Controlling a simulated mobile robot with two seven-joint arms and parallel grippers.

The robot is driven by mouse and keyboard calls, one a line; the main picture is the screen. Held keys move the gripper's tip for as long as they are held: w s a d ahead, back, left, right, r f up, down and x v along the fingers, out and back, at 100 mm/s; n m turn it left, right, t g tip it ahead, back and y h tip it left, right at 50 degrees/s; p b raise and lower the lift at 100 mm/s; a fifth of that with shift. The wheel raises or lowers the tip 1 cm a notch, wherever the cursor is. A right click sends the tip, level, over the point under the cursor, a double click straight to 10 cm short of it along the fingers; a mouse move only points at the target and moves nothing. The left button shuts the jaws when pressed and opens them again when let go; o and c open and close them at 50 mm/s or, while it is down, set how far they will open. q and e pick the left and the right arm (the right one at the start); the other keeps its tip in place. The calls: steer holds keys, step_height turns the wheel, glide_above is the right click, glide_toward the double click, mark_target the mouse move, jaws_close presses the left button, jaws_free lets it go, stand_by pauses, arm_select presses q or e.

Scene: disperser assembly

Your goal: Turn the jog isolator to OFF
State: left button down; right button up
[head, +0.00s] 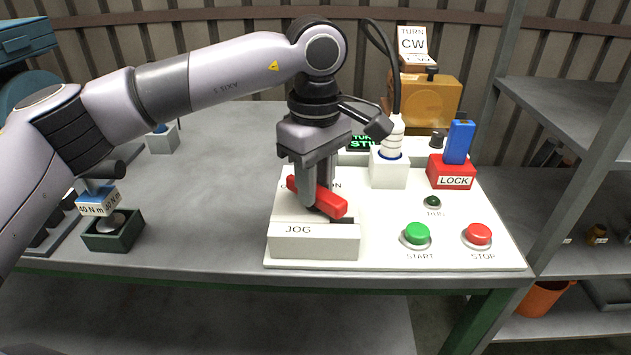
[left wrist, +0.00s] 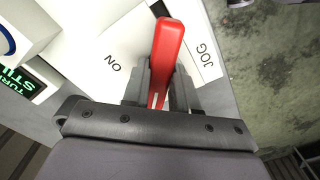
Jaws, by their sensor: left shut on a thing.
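The jog isolator is a white block (head: 330,243) marked JOG at the front left of the white panel, with a red bar handle (head: 334,205) on top. My left gripper (head: 318,192) points down over it, its fingers on both sides of the handle and shut on it. In the head view the handle runs from back left to front right. In the left wrist view the red handle (left wrist: 169,42) lies between my gripper's fingers (left wrist: 158,92), beside the printed word ON and near JOG. No OFF mark is visible. My right gripper is not in view.
On the panel right of the isolator are a green START button (head: 416,234), a red STOP button (head: 478,235) and a red LOCK block (head: 451,173) with a blue piece. A white ribbed stirrer post (head: 393,145) stands close behind. The grey tabletop (head: 215,190) at left is mostly clear.

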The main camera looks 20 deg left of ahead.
arm_select(q)
steer(key=n, duration=0.4)
steer(key=shift+n, duration=2.2)
steer(key=shift+r, duration=0.1)
steer(key=c, duration=0.9)
jaws_free()
steer(key=shift+r, duration=3.55)
steer(key=shift+s, duration=0.1)
